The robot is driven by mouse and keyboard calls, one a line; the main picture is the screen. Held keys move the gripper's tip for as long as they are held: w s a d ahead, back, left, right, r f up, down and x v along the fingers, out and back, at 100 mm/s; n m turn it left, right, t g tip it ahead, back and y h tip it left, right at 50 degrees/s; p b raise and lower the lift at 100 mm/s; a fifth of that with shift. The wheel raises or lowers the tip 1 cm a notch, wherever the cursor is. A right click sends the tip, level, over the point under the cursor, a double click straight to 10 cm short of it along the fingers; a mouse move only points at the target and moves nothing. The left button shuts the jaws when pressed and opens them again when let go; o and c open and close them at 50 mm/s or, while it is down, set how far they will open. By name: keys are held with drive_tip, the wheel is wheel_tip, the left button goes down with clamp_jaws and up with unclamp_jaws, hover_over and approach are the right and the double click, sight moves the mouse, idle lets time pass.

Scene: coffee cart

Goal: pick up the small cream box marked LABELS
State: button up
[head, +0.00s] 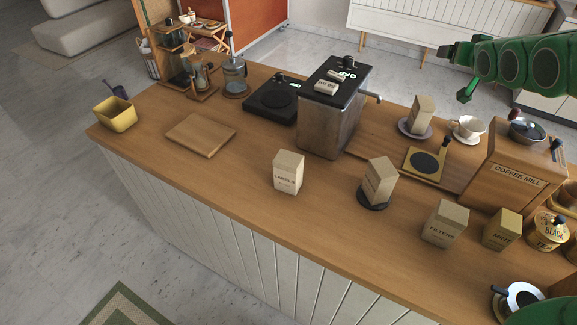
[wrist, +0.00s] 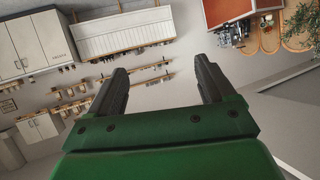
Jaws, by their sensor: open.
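The small cream box marked LABELS (head: 288,173) stands upright on the wooden counter (head: 235,195), near its front edge and left of the other boxes. My green gripper (head: 454,72) is at the upper right of the head view, raised high and well apart from the box. In the wrist view my gripper (wrist: 160,90) shows two dark fingers spread wide with nothing between them. The wrist view looks out over the room, and the LABELS box does not show there.
A wooden board (head: 201,135) lies left. Bare counter surrounds the LABELS box.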

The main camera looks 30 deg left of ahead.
drive_tip(key=s+a+f+m+g+y, duration=0.1)
drive_tip(key=s+a+f+m+g, duration=0.4)
drive_tip(key=s, duration=0.4)
drive_tip(key=s+a+f+m+g+y, duration=0.1)
drive_tip(key=s+a+f+m+g, duration=0.3)
drive_tip(key=s+m, duration=0.4)
drive_tip(key=s+a+r+m+g+y, duration=0.25)
drive_tip(key=s+a+r+m, duration=0.2)
drive_tip(key=s+a, duration=0.35)
drive_tip(key=s+a+r+m+g+y, duration=0.2)
drive_tip(key=s+a+r+m+y, duration=0.15)
drive_tip(key=s+a+r, duration=0.3)
approach(283, 162)
drive_tip(key=shift+n+y, duration=0.4)
drive_tip(key=a+f, duration=0.1)
drive_tip(key=w+a+f, duration=0.1)
drive_tip(key=a+f, duration=0.1)
drive_tip(key=shift+w, duration=0.2)
drive_tip(key=shift+f, duration=0.35)
drive_tip(key=shift+x, duration=3.8)
